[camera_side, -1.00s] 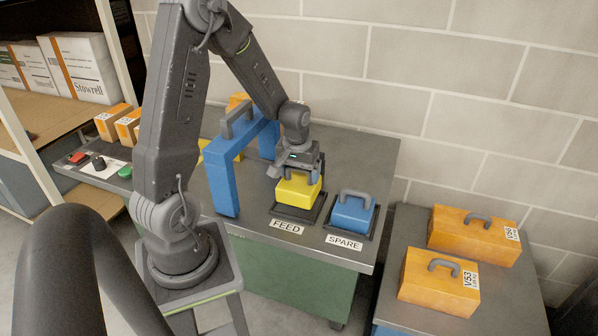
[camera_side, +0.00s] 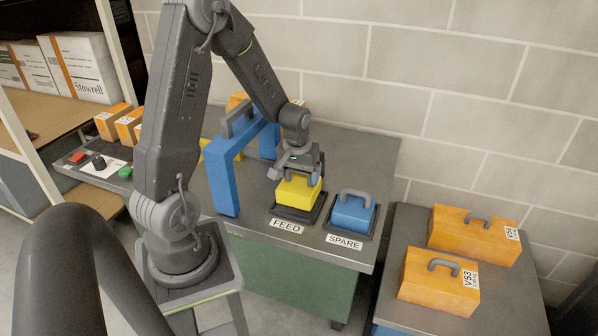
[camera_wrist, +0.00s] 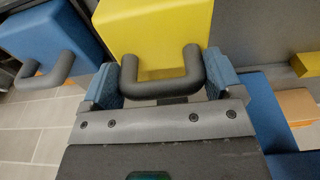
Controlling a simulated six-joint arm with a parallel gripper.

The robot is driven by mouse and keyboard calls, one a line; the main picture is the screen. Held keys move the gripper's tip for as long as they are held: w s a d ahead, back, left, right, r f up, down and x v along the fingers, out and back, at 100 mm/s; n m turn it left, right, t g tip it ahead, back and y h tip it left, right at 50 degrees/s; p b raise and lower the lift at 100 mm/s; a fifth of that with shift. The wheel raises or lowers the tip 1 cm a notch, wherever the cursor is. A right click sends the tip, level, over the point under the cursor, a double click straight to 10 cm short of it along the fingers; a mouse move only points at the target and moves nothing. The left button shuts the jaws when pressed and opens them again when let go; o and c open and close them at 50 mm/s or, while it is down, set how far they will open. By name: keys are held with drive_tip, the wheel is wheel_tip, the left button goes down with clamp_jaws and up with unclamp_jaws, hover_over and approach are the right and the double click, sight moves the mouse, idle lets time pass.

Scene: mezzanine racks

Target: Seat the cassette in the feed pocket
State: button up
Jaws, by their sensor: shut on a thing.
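The yellow cassette (camera_side: 298,194) with its dark grey handle is at the dark feed pocket (camera_side: 283,213), behind the FEED label (camera_side: 286,227). It looks level; I cannot tell whether it is fully down. My gripper (camera_side: 300,175) is above it, shut on its handle. In the wrist view the cassette (camera_wrist: 155,30) lies ahead of my gripper (camera_wrist: 163,85), with the blue finger pads at both ends of the handle (camera_wrist: 162,84). A blue cassette (camera_side: 352,212) sits in the spare pocket to the right, behind the SPARE label (camera_side: 344,242).
A blue arch (camera_side: 222,180) with a grey handle stands on the bench left of the feed pocket. Orange cases (camera_side: 440,282) lie on the lower right bench. A control panel with buttons (camera_side: 99,162) is at the left. The block wall is behind.

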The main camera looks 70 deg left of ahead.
drive_tip(key=shift+f, duration=1.25)
idle(0.3)
drive_tip(key=o, duration=1.4)
wheel_tip(320, 180, up, 13)
drive_tip(key=s+d, duration=0.1)
drive_tip(key=s+d+r+m+t, duration=0.1)
drive_tip(key=s+d+r+m, duration=0.2)
drive_tip(key=d, duration=0.3)
drive_tip(key=s+d+r+m+t, duration=0.2)
drive_tip(key=s+d+r+m, duration=0.1)
drive_tip(key=d, duration=0.4)
drive_tip(key=s+d+r+m+t+h, duration=0.1)
drive_tip(key=s+d+r+m, duration=0.2)
drive_tip(key=d, duration=0.4)
drive_tip(key=shift+s+r+t, duration=0.3)
drive_tip(key=shift+s+r, duration=0.4)
drive_tip(key=shift+r, duration=0.1)
